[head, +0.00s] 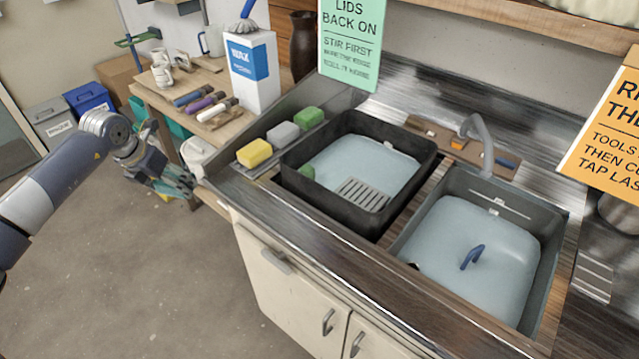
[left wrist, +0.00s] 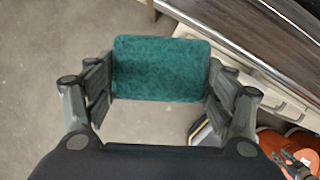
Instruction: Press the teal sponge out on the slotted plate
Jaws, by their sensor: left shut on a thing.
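My left gripper (head: 186,188) is shut on the teal sponge (left wrist: 162,68), gripping it by its two short sides. The sponge is in the air left of the sink counter; in the head view only a bit of it shows, past the fingers. The basin holds pale bluish water (head: 365,160). My right gripper is not seen in the head view.
Yellow (head: 254,153), grey (head: 283,134) and green (head: 309,117) sponges lie along the counter left of the basin. Another green piece (head: 306,172) is inside its left wall. A second, grey basin (head: 549,262) is at right. A wooden bench (head: 160,101) stands behind my left arm.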

